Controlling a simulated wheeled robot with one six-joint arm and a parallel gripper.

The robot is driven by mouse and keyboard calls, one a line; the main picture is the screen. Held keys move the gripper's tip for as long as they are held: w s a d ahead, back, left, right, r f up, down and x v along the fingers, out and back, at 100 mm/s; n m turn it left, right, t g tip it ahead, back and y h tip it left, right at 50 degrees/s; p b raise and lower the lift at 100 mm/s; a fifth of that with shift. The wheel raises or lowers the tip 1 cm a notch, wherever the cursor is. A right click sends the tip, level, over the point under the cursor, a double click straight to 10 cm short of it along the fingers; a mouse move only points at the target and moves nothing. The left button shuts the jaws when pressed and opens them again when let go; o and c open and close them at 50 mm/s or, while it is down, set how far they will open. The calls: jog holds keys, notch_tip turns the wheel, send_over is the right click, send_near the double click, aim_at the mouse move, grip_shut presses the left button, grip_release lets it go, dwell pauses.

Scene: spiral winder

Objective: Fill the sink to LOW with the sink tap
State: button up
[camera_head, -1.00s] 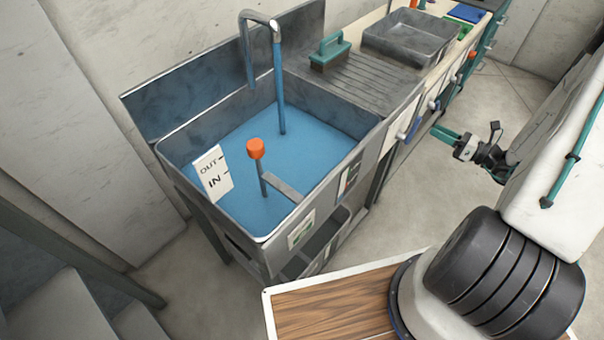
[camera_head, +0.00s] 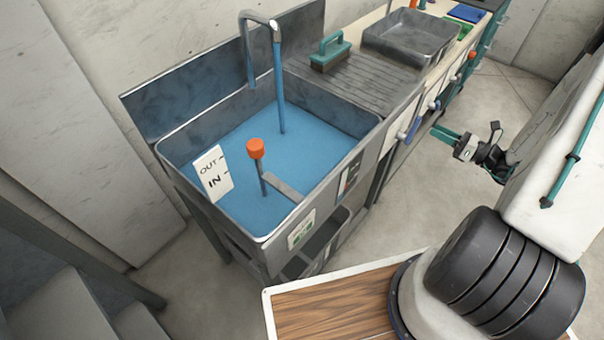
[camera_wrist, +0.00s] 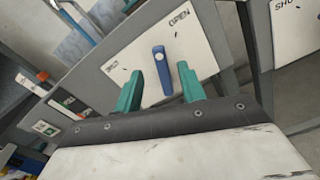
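The grey metal sink (camera_head: 170,150) holds blue water (camera_head: 230,150) in the head view. The curved tap (camera_head: 246,50) stands over it, and a blue stream (camera_head: 279,95) runs from its mouth into the water. A blue lever (camera_head: 408,132) is on the sink unit's front. In the wrist view the lever (camera_wrist: 162,72) stands nearly upright on a white plate with an OPEN label (camera_wrist: 180,18). My gripper (camera_head: 440,131) is open in front of the lever. In the wrist view its teal fingers (camera_wrist: 158,76) are apart, either side of the lever; contact cannot be told.
An orange-topped stem (camera_head: 255,149) rises from the basin beside an OUT/IN card (camera_head: 212,173). A small marked panel (camera_head: 350,178) is on the sink front. A teal brush (camera_head: 331,51) lies on the drainboard. A grey basin (camera_head: 410,35) stands behind. Open floor lies right of the unit.

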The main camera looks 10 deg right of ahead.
aim_at(417, 124)
jog(key=x, duration=0.5)
jog(key=f+x, duration=0.1)
jog(key=x, duration=0.1)
jog(key=shift+w+a, duration=0.15)
jog(key=shift+a, duration=0.25)
grip_shut()
